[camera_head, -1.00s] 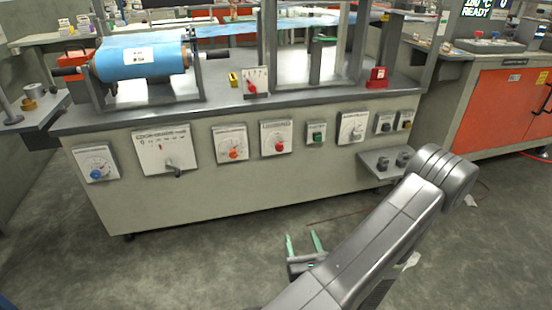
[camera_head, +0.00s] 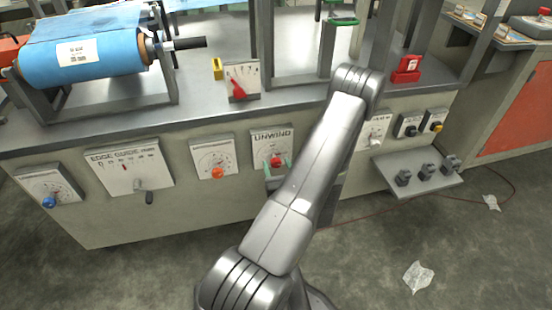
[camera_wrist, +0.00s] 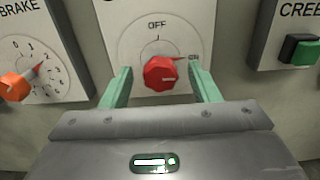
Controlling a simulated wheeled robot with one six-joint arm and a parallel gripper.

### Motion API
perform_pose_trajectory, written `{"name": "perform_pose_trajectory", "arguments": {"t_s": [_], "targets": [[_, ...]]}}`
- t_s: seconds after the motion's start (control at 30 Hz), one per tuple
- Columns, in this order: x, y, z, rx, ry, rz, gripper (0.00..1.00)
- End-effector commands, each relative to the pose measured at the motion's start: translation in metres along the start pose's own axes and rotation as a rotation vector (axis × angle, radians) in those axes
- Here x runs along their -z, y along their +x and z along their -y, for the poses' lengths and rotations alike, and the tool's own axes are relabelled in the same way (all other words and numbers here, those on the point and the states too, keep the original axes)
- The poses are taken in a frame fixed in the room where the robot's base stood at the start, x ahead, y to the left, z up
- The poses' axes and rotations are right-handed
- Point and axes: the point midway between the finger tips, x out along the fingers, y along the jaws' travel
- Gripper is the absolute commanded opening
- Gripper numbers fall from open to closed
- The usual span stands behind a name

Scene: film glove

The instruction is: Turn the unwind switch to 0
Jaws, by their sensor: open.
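The unwind switch is a red knob (camera_wrist: 160,73) on a white plate (camera_head: 267,137) labelled UNWIND on the machine's front. In the wrist view its pointer points right, towards the ON mark. The OFF mark is above the knob; I cannot make out a 0. My gripper (camera_wrist: 160,70) is open, with its green fingers on the left and right of the knob. I see no clear contact. In the head view my gripper (camera_head: 276,168) is at the knob, partly hidden by my arm.
The BRAKE plate with an orange knob (camera_wrist: 15,87) is on the left. The CREEP plate with a green button (camera_wrist: 301,50) is on the right. A small shelf (camera_head: 430,178) with grey fittings juts out at the right. Crumpled paper (camera_head: 418,278) lies on the floor.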

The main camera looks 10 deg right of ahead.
Motion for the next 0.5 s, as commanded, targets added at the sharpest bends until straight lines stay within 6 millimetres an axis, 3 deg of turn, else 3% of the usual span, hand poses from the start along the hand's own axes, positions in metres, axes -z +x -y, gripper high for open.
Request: {"name": "perform_pose_trajectory", "arguments": {"t_s": [0.2,0.5], "targets": [[-0.001,0.02,0.0,0.0,-0.001,0.0,0.55],[0.0,0.022,0.0,0.001,0.0,0.0,0.55]]}}
